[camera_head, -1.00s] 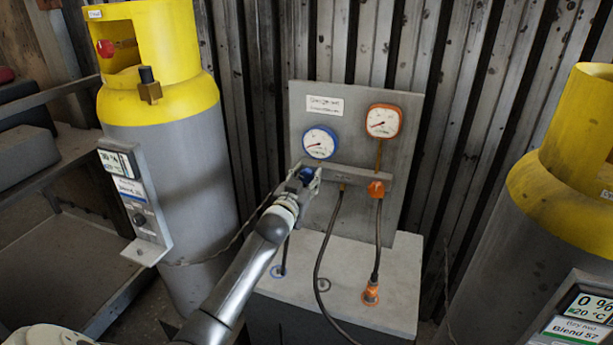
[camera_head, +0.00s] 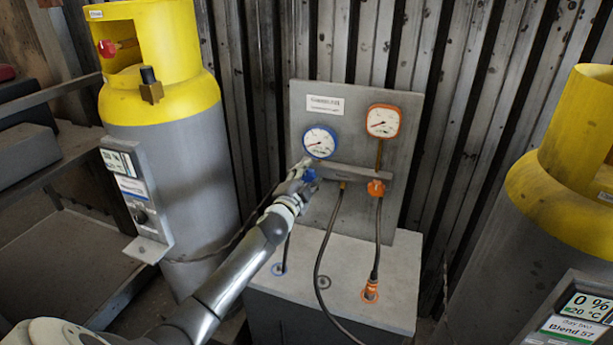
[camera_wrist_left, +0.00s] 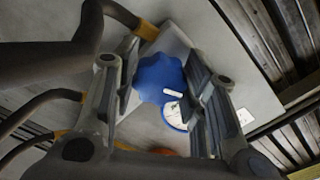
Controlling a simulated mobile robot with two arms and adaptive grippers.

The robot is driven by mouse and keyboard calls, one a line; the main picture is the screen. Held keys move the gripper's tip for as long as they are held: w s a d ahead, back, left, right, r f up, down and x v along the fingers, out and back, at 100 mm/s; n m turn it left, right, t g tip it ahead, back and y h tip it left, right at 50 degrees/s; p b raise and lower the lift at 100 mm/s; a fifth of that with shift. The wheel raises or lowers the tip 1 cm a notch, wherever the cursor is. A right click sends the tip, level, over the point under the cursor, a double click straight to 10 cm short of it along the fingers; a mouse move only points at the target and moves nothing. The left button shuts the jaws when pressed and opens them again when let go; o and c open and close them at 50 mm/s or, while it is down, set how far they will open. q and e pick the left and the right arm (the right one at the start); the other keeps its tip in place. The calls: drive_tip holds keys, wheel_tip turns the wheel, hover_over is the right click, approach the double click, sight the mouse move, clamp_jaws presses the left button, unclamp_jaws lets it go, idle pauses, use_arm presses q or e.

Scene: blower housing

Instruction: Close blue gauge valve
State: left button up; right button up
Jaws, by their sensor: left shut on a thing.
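The blue gauge valve knob (camera_head: 309,175) sits on the manifold below the blue-rimmed gauge (camera_head: 320,142). My left gripper (camera_head: 303,172) is at the knob, with its fingers on either side of it. In the left wrist view the lobed blue knob (camera_wrist_left: 158,78) lies between the two fingers (camera_wrist_left: 160,95), and the gripper is shut on it. A short white mark shows on the knob. Part of the blue gauge (camera_wrist_left: 176,116) shows behind the knob. My right gripper is not in view.
An orange gauge (camera_head: 383,121) and orange valve knob (camera_head: 376,188) are to the right on the same panel (camera_head: 400,215). Dark hoses hang below the manifold (camera_head: 345,174). Yellow-topped grey cylinders stand left (camera_head: 170,180) and right (camera_head: 490,250).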

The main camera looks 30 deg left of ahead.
use_arm(q)
drive_tip(key=shift+m, duration=1.9)
drive_tip(key=o, duration=1)
drive_tip(key=v, duration=1.2)
drive_tip(key=shift+r, duration=0.1)
